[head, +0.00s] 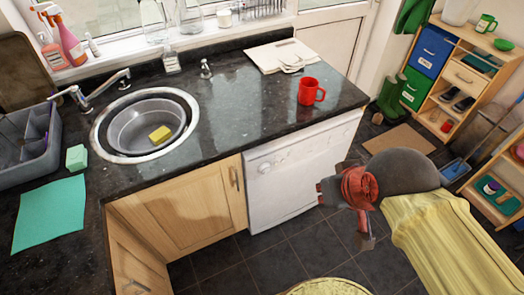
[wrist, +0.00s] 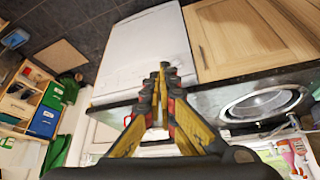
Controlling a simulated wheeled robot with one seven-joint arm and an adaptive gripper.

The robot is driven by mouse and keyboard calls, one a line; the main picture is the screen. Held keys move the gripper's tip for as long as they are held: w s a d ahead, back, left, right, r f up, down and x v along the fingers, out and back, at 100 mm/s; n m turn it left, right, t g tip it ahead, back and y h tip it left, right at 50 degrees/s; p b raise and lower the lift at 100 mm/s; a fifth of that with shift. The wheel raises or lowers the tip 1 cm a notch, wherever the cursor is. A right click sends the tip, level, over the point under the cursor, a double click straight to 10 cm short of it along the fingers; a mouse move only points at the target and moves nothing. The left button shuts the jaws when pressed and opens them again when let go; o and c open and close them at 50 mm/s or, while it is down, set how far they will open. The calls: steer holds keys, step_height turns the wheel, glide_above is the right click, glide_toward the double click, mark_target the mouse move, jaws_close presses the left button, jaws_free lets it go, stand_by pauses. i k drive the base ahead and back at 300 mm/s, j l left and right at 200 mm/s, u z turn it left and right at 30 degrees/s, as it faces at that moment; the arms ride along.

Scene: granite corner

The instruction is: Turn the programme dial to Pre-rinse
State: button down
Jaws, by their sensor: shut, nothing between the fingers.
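The white dishwasher (head: 300,175) stands under the dark worktop, right of the wooden cupboard. Its programme dial (head: 264,168) is a small round white knob near the left end of the top panel; its marking is too small to read. My gripper (head: 321,190) is in front of the dishwasher, to the right of the dial and apart from it. In the wrist view, which is upside down, my gripper (wrist: 163,70) has its fingers together, empty, over the dishwasher front (wrist: 135,50). I cannot make out the dial there.
The worktop (head: 225,125) overhangs the dishwasher and bears a red mug (head: 306,92) near its edge. A cupboard handle (head: 235,178) sticks out left of the dishwasher. A sink (head: 145,125) is further left. The tiled floor (head: 270,255) in front is clear.

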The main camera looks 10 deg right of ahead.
mark_target(264, 168)
steer(key=k+j+u, duration=0.1)
steer(key=u, duration=0.25)
steer(key=k+j+u, duration=0.1)
steer(key=u, duration=0.25)
steer(key=j+u, duration=0.2)
steer(key=u, duration=0.15)
